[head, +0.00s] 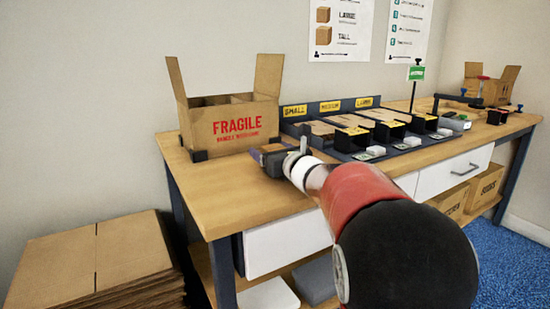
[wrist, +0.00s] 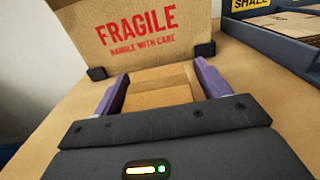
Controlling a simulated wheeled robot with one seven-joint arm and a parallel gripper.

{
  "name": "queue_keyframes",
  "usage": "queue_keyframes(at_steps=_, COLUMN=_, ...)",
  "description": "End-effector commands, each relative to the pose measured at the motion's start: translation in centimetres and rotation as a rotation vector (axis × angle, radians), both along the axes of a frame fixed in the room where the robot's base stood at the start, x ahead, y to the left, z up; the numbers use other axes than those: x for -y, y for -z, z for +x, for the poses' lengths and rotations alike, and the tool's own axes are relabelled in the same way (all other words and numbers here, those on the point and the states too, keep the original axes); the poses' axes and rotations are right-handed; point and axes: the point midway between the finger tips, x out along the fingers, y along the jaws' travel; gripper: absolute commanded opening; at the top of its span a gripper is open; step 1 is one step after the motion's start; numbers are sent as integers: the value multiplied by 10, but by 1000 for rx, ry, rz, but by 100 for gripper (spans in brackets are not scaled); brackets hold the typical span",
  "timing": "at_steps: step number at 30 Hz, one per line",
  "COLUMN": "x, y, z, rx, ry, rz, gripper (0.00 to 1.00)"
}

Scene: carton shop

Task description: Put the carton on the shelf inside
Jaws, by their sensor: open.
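A large open carton (head: 232,122) marked FRAGILE stands on the left end of the bench with two flaps raised. Its printed front also fills the top of the wrist view (wrist: 140,35). My gripper (head: 268,156) is low over the bench just in front of it. In the wrist view, my open gripper (wrist: 155,90) has purple fingers on either side of a small plain cardboard box (wrist: 160,82). I cannot tell whether the fingers touch it. The lower shelf (head: 205,268) under the bench is partly hidden by my arm; closed cartons (head: 452,200) stand at its right end.
The wooden bench top (head: 225,200) is clear at the front left. A rack of dark bins (head: 350,138) labelled SMALL, MEDIUM and LARGE stands to the right. Another open carton (head: 490,90) is at the far end. Flat cardboard (head: 95,255) is stacked on the left floor.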

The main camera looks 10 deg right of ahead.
Motion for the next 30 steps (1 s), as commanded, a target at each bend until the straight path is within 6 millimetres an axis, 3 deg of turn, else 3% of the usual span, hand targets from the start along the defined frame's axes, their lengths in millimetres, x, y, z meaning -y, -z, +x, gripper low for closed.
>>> queue_keyframes(at_steps=7, x=0, y=0, z=2, rx=1, ry=0, rz=0, gripper=75)
queue_keyframes(at_steps=18, x=0, y=0, z=1, rx=0, ry=0, rz=0, gripper=27)
queue_keyframes(at_steps=20, x=0, y=0, z=1, rx=1, ry=0, rz=0, gripper=23)
queue_keyframes(at_steps=26, x=0, y=-3, z=1, rx=1, ry=0, rz=0, gripper=23)
queue_keyframes(at_steps=30, x=0, y=-22, z=1, rx=4, ry=-1, rz=0, gripper=23)
